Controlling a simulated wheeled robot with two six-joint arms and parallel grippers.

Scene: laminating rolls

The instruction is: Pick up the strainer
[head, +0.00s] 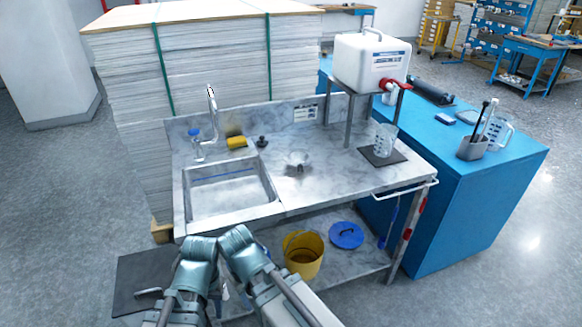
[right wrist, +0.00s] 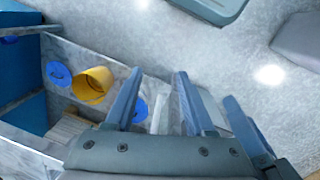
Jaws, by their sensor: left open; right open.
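A small grey metal piece (head: 297,162), which looks like the strainer, lies on the steel counter (head: 330,172) right of the sink. Nothing holds it. My left gripper (head: 198,262) is low in front of the sink, at the bottom of the head view. My arm covers much of it, and it is open. My right arm is close beside it, also below the counter edge. My right gripper (right wrist: 158,88) is open in the right wrist view, with no object seen held between its fingers. Both grippers are well short of the strainer.
The sink (head: 228,190) is empty. A yellow sponge (head: 237,143), a dark stopper-like piece (head: 262,142) and a clear jug (head: 385,140) stand around the counter. A white water container (head: 370,62) stands above. A yellow bucket (head: 303,255) and blue lid (head: 346,235) are on the lower shelf.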

